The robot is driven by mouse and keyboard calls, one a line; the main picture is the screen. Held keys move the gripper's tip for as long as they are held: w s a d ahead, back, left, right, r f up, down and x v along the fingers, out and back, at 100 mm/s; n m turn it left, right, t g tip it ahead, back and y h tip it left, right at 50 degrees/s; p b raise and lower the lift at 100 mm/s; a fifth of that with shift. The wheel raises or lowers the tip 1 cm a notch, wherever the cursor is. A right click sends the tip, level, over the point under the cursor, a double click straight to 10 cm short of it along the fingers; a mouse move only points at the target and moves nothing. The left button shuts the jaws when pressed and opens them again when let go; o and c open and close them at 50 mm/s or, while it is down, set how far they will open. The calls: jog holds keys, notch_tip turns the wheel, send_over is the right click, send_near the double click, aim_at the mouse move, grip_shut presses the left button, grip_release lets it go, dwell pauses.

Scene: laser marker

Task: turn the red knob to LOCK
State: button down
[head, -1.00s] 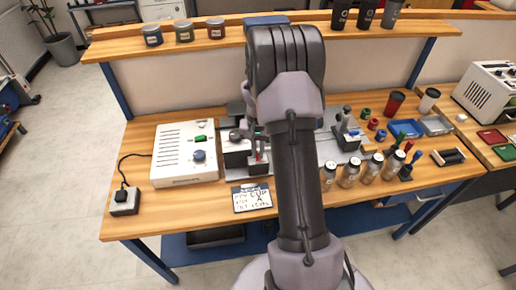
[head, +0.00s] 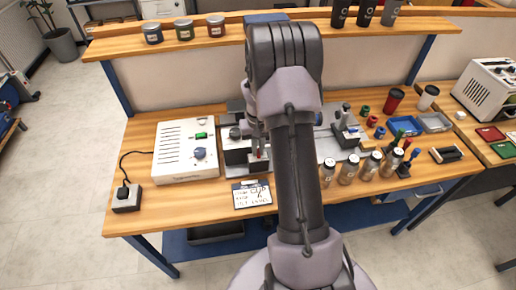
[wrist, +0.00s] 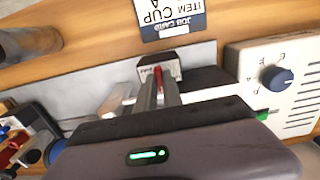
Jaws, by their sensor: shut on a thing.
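The red knob (wrist: 158,74) shows in the wrist view as a thin red piece between my fingertips, beside a small dark block with a white label. My gripper (wrist: 157,82) is shut on the knob. The fingers hide most of it, and its lock marking cannot be read. In the head view my gripper (head: 259,152) reaches down at the laser marker's fixture (head: 237,157), partly hidden behind my arm.
A white control box (head: 186,166) with a blue dial and green switch stands left of the fixture. A job card (head: 251,193) lies in front. Several jars (head: 348,169) stand to the right. A black switch box (head: 127,197) sits at the left front.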

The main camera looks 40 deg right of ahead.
jog(key=c, duration=1.8)
grip_release()
jog(key=shift+o, duration=0.2)
jog(key=shift+r, duration=0.1)
notch_tip(320, 180, up, 17)
jog(key=p, duration=0.5)
jog(key=shift+r, duration=0.15)
jog(key=shift+r, duration=0.1)
notch_tip(320, 180, up, 7)
jog(key=p, duration=0.6)
send_over(258, 152)
jog(key=shift+w+d, duration=0.1)
